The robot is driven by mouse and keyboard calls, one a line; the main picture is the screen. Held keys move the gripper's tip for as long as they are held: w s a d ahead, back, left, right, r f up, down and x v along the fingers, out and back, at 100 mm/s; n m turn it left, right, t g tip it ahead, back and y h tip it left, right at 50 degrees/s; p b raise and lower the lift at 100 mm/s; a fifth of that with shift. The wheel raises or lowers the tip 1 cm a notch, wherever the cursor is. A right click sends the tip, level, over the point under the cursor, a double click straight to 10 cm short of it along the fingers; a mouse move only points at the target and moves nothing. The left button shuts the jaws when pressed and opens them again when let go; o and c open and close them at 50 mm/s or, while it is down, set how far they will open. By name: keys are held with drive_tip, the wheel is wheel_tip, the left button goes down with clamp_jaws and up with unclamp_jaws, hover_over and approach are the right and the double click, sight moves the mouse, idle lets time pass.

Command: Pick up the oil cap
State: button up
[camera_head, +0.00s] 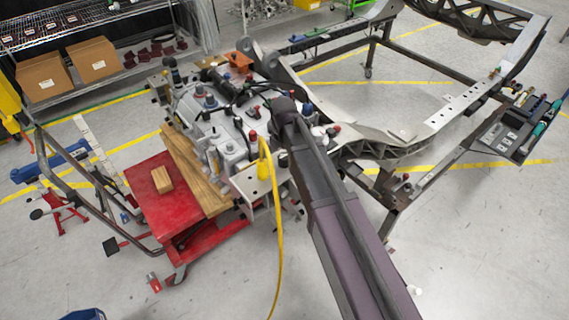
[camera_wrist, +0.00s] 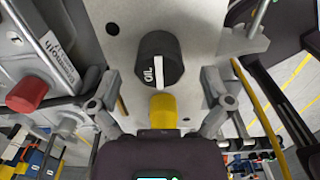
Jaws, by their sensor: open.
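The oil cap (camera_wrist: 160,60) is a black round cap with a white bar and the word OIL, in the upper middle of the wrist view. It sits on a pale metal plate (camera_wrist: 118,45). My gripper (camera_wrist: 158,88) is open, with one grey finger to the lower left of the cap and one to the lower right. No finger is seen touching the cap. A yellow cylindrical part (camera_wrist: 163,110) shows just below the cap, between the fingers. In the head view my arm covers part of the engine, and I cannot pick out the cap or gripper there.
The engine (camera_head: 215,115) stands by a red cart (camera_head: 165,205) with wood blocks. A yellow hose (camera_head: 279,240) hangs down its front. A red cap (camera_wrist: 28,92) is left of my gripper. The chassis frame (camera_head: 460,110) and a tool tray (camera_head: 507,135) are to the right.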

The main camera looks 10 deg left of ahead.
drive_tip(key=shift+f+b, duration=0.6)
drive_tip(key=shift+f, duration=0.25)
drive_tip(key=c, duration=1)
